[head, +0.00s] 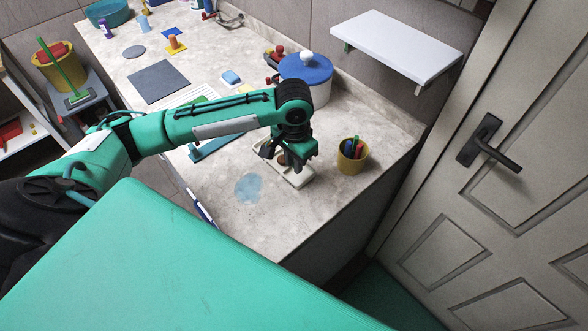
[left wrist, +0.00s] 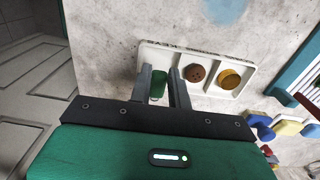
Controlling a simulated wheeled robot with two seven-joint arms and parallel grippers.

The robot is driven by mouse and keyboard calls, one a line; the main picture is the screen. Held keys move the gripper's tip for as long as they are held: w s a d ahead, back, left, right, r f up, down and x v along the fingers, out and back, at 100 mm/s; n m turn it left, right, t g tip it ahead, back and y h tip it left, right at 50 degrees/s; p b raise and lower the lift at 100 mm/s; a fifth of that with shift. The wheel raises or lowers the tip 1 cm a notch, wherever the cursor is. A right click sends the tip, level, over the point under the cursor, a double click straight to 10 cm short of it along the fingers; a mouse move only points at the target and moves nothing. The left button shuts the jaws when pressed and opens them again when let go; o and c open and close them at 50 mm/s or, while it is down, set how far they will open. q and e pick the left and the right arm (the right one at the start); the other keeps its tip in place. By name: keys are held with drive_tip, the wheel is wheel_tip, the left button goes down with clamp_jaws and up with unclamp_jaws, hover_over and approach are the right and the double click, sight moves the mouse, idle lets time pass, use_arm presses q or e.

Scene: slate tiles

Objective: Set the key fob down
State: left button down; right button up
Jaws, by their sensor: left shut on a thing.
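My left gripper (head: 283,162) points down over a pale tray (head: 299,181) on the counter. In the left wrist view its two fingers (left wrist: 159,88) are closed on a small green thing, which I take to be the key fob (left wrist: 158,85). The fob is at the end compartment of the tray (left wrist: 213,93); whether it touches the bottom I cannot tell. The other compartments hold a brown round piece (left wrist: 195,73) and a yellow round piece (left wrist: 230,78). In the head view the gripper hides the fob. My right gripper is not in view.
A yellow cup of pens (head: 352,158) stands right of the tray, and a blue-lidded pot (head: 307,70) behind. A pale blue patch (head: 248,188) marks the counter in front. A white shelf (head: 397,45) juts from the wall. Bare counter lies near the front edge.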

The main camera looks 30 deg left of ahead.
sight(294, 179)
use_arm(q)
wheel_tip(294, 179, down, 4)
drive_tip(key=shift+f, duration=0.25)
drive_tip(key=shift+p, duration=0.3)
drive_tip(key=c, duration=1.6)
unclamp_jaws()
drive_tip(key=shift+f, duration=0.1)
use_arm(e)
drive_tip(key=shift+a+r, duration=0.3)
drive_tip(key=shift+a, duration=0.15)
